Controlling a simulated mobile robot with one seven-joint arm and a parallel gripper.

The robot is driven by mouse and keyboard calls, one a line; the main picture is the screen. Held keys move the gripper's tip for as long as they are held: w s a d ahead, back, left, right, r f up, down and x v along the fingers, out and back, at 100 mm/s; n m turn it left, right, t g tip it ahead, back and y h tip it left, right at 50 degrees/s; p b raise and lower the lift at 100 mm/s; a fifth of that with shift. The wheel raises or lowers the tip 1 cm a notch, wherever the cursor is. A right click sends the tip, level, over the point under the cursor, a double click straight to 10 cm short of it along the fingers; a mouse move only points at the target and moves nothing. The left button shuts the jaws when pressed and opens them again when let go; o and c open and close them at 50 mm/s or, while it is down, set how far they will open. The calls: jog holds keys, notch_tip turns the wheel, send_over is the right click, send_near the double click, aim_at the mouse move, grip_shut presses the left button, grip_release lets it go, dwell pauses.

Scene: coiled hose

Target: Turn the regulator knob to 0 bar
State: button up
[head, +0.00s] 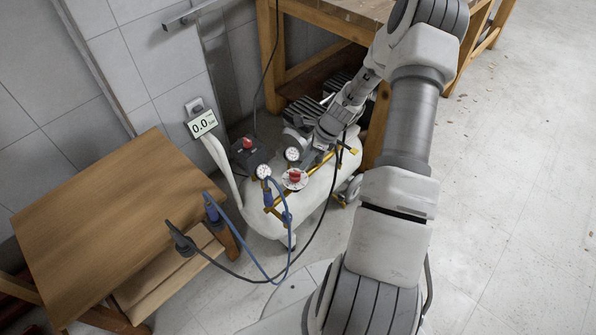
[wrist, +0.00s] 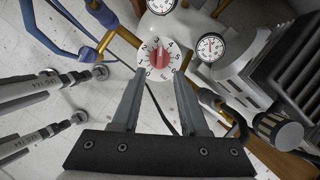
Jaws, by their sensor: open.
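The red regulator knob (head: 295,175) sits on a white round dial on top of the white compressor tank. In the wrist view the knob (wrist: 160,55) is at upper centre, with dial numbers around it; its pointer seems to face up, near the 3, but the mark is small. My gripper (wrist: 158,73) is open and empty. Its two fingers point toward the dial, with the tips near its lower edge, one on each side of the knob's line. I cannot tell if they touch the dial.
Two pressure gauges (head: 263,171) stand near the knob. A second red knob (head: 247,143) is on a black box. Blue and black hoses run to a wooden table (head: 100,215) at left. A wooden workbench (head: 350,18) stands behind.

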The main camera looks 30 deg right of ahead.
aim_at(296, 172)
jog(key=b+x, duration=0.1)
jog(key=x, duration=0.5)
jog(key=shift+w+a+f, duration=0.1)
jog(key=shift+f, duration=0.25)
grip_shut()
